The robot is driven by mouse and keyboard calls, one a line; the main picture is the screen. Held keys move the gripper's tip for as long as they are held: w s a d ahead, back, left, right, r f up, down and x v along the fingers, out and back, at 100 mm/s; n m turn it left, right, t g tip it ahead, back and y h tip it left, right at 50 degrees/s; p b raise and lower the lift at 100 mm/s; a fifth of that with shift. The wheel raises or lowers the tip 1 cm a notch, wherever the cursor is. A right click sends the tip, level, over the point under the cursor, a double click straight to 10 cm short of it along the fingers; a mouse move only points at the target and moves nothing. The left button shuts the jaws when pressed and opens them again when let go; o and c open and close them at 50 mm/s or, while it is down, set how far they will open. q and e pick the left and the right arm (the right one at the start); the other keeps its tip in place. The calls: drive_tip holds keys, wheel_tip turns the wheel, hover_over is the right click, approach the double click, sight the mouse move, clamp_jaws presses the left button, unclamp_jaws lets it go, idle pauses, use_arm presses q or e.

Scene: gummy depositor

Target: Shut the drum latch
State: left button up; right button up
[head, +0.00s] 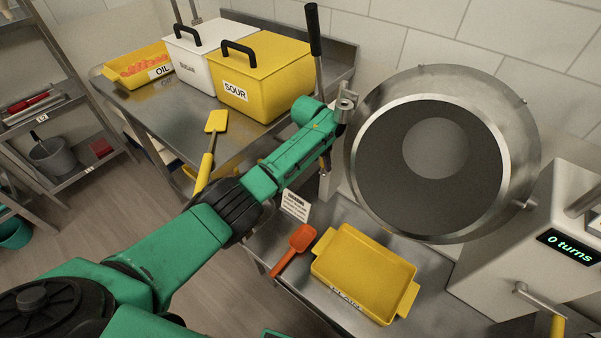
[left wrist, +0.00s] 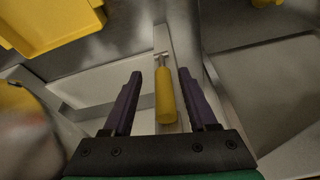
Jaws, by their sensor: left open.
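The steel drum (head: 362,110), with a dark round face, stands at the right in the head view. A metal fitting (head: 346,97) sits at its left rim; I cannot tell its latch state. My left arm reaches to that side, and its gripper is mostly hidden there. In the left wrist view my left gripper (left wrist: 160,74) is open, its purple fingers on either side of a yellow handle (left wrist: 165,98) on a short metal piece. There are visible gaps on both sides. I cannot tell for certain whether this handle belongs to the drum latch.
A yellow tray (head: 345,290) and an orange scoop (head: 296,243) lie on the steel table below the drum. A machine (head: 520,262) showing "0 turns" stands at the right. A yellow bin (head: 265,80), a white bin (head: 195,60) and a black-gripped lever (head: 314,30) are behind my arm.

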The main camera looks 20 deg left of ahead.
use_arm(q)
drive_tip(key=s+a+p, duration=0.2)
drive_tip(key=s+a, duration=0.3)
drive_tip(key=s, duration=0.4)
drive_tip(key=shift+s+a, duration=0.3)
drive_tip(key=shift+s, duration=0.1)
drive_tip(key=shift+r, duration=0.1)
